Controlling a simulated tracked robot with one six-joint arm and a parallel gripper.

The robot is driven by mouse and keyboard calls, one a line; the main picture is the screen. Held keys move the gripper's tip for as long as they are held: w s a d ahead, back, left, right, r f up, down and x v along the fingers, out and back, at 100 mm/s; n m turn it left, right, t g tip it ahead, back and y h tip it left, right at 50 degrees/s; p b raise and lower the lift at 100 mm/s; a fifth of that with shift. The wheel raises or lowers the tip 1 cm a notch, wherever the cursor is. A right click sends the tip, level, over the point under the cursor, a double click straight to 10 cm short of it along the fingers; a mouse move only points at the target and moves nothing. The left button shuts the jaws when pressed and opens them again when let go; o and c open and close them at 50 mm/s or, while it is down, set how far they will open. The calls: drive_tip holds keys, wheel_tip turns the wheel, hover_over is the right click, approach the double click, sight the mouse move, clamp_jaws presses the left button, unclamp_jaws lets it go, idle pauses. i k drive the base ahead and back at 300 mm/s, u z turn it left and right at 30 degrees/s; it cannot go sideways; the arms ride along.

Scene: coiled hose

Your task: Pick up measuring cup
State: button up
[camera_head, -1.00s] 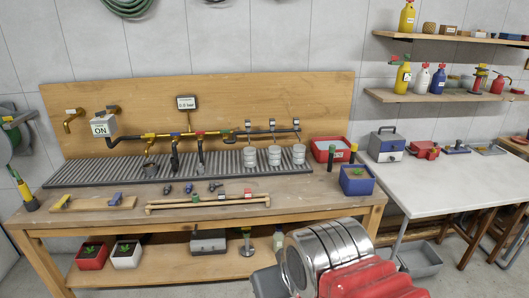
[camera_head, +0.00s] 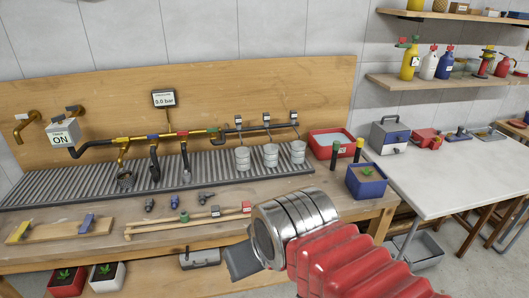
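Three grey measuring cups stand upright in a row on the ribbed drain tray (camera_head: 60,188) on the workbench: a left cup (camera_head: 242,160), a middle cup (camera_head: 271,156) and a right cup (camera_head: 298,152). Each stands below a small tagged outlet on the black pipe. My arm with its silver collar and red bellows comes in from the lower right. My gripper (camera_head: 240,262) shows only as a dark grey block at the arm's end, in front of the bench and well apart from the cups. Its fingers cannot be made out.
A blue planter box (camera_head: 366,183) and two dark bottles stand right of the tray, with a red bin (camera_head: 331,143) behind. Wooden rods (camera_head: 187,219) and small fittings lie along the bench front. A white table (camera_head: 450,180) with a toolbox (camera_head: 389,136) is at right.

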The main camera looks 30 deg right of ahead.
sight(271, 155)
drive_tip(key=u, duration=0.05)
drive_tip(key=i, duration=1.4)
drive_tip(key=u, duration=0.05)
